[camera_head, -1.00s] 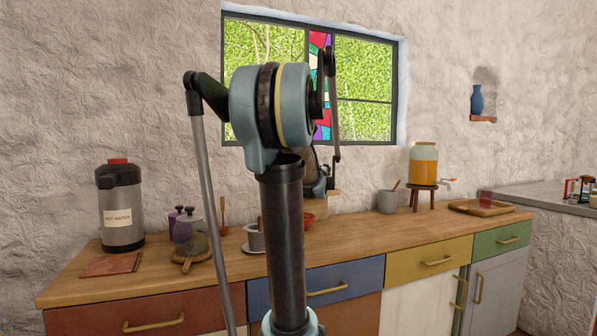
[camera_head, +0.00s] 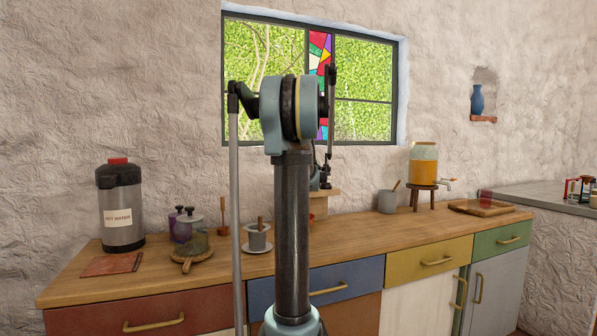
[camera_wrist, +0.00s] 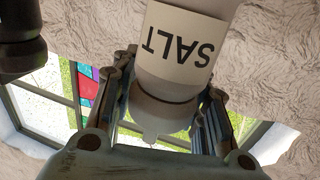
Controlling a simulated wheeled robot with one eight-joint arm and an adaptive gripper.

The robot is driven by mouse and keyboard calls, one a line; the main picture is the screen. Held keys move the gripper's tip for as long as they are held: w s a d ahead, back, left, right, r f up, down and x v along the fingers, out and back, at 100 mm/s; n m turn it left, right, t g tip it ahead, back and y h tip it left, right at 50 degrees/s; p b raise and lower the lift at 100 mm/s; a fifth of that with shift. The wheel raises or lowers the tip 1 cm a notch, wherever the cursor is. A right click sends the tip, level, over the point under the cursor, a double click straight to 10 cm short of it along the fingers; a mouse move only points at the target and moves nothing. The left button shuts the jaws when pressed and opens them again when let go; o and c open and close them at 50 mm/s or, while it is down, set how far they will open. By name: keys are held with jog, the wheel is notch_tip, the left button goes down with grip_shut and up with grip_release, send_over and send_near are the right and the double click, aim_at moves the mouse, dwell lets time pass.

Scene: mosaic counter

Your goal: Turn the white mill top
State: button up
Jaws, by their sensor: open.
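The white mill (camera_wrist: 163,107), with a cream label reading SALT (camera_wrist: 180,45), fills the middle of the wrist view and appears upside down there. Its narrow white end, with a small tip, points toward my palm. My gripper (camera_wrist: 170,84) is open, with one finger on each side of this end. I cannot tell whether either finger touches it. In the head view the mill cannot be made out behind my arm.
On the wooden counter (camera_head: 375,234) stand a hot water urn (camera_head: 121,212), purple and glass jars, a grey cup (camera_head: 387,202) and a juice dispenser (camera_head: 423,168). A wooden tray (camera_head: 484,208) lies at right. Counter between is partly clear.

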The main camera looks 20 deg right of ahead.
jog(key=shift+w, duration=0.15)
jog(key=c, duration=1)
